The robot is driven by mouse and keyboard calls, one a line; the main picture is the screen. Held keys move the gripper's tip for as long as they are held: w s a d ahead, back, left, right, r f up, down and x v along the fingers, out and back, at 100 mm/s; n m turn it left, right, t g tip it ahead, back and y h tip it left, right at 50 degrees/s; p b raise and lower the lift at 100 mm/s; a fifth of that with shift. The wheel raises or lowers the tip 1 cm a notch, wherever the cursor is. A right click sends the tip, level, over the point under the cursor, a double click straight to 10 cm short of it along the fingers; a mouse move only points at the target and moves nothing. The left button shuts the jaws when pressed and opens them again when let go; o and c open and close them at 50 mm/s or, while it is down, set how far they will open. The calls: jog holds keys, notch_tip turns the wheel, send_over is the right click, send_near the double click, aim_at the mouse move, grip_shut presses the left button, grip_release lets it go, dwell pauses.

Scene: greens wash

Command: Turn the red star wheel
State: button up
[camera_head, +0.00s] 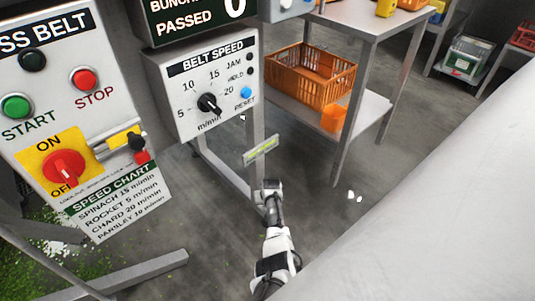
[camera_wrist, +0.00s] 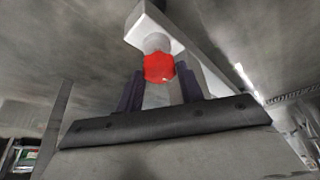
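A small red lobed wheel (camera_wrist: 158,67) shows in the wrist view, with a pale round piece above it and a grey bar behind it. The two dark fingers of my gripper (camera_wrist: 160,85) stand apart, one on each side below the wheel. A pale grey stem shows between them. I cannot tell whether either finger touches the wheel or stem. In the head view my gripper (camera_head: 269,186) is low in front of the belt speed stand, seen from behind. I cannot make out the star wheel there.
A control panel with a red rotary switch (camera_head: 65,169) and a belt speed box (camera_head: 207,85) stand at left. A small labelled plate (camera_head: 261,149) is just beyond my gripper. A steel table (camera_head: 352,22) with an orange crate (camera_head: 310,76) on its shelf stands behind.

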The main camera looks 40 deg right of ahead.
jog(key=c, duration=0.5)
jog(key=shift+o, duration=0.2)
jog(key=shift+w+a+m+g+h+p, duration=0.15)
jog(key=shift+m+g+h+p, duration=0.25)
jog(key=shift+m, duration=0.6)
jog(key=shift+m+h, duration=0.3)
jog(key=shift+m, duration=1.1)
jog(key=o, duration=0.9)
jog(key=shift+o, duration=0.4)
jog(key=shift+r, duration=0.1)
